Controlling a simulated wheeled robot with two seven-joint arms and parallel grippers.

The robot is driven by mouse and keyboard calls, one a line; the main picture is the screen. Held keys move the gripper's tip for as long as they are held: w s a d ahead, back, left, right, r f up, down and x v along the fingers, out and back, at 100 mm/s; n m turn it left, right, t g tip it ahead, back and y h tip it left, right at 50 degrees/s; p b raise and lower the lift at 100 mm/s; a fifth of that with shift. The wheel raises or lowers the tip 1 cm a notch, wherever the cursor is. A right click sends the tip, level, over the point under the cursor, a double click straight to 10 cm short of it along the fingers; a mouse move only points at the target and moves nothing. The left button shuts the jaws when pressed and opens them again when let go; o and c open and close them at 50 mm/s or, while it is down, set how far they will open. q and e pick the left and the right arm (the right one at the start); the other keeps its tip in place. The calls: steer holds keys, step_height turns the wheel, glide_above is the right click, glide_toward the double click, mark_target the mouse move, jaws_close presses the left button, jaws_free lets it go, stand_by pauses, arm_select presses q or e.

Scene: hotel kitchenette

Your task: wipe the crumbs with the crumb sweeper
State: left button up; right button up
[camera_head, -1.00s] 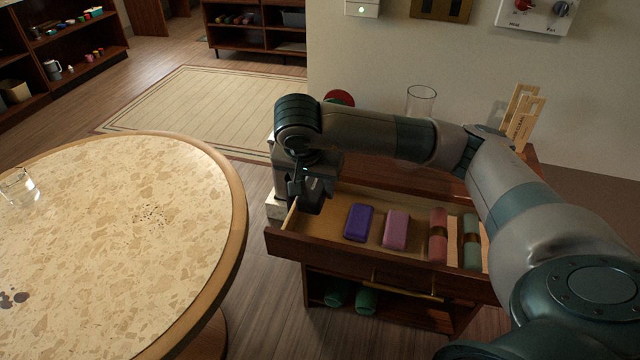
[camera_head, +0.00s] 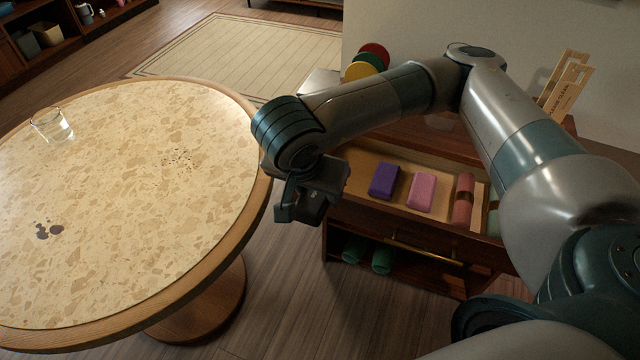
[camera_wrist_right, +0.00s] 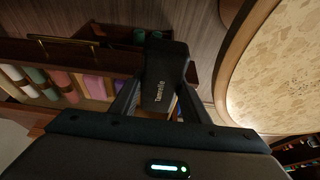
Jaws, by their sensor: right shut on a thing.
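The crumbs (camera_head: 180,158) are a scatter of small dark specks on the right half of the round, tan speckled table (camera_head: 130,220). My right gripper (camera_head: 300,197) is beside the table's right edge, left of the open drawer. It is shut on a black block with white lettering, apparently the crumb sweeper (camera_head: 318,206). In the right wrist view the crumb sweeper (camera_wrist_right: 160,78) sits between the two fingers (camera_wrist_right: 158,100); its far side is hidden. The crumbs are left of the gripper and apart from it. My left gripper is not in view.
The open drawer holds a purple block (camera_head: 384,181), a pink block (camera_head: 422,191) and rolled cloths (camera_head: 463,200). Green rolls (camera_head: 381,262) lie on the shelf below. The table around the crumbs is clear.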

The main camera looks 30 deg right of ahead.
stand_by(0.3)
steer(key=shift+o, duration=1.4)
steer(key=shift+c, duration=0.5)
steer(key=shift+w, duration=0.1)
steer(key=shift+w+r+n+t+y, duration=0.15)
steer(key=shift+w+r+n+y, duration=0.1)
steer(key=shift+n, duration=0.35)
steer(key=shift+w+r+n+t+y, duration=0.15)
steer(key=shift+w+r+n, duration=0.05)
steer(key=shift+n, duration=0.4)
steer(key=shift+w+a+r+n+t+y, duration=0.15)
steer(key=shift+w+r+n+y, duration=0.4)
steer(key=shift+n, duration=0.7)
steer(key=shift+w+a+r+n+t+y, duration=0.15)
steer(key=shift+w+r+n+y, duration=0.25)
steer(key=shift+w+r+n, duration=0.65)
steer(key=shift+w+a+r+n+t+y, duration=0.15)
steer(key=shift+r+n+y, duration=0.35)
steer(key=shift+n, duration=1)
steer(key=shift+d, duration=0.1)
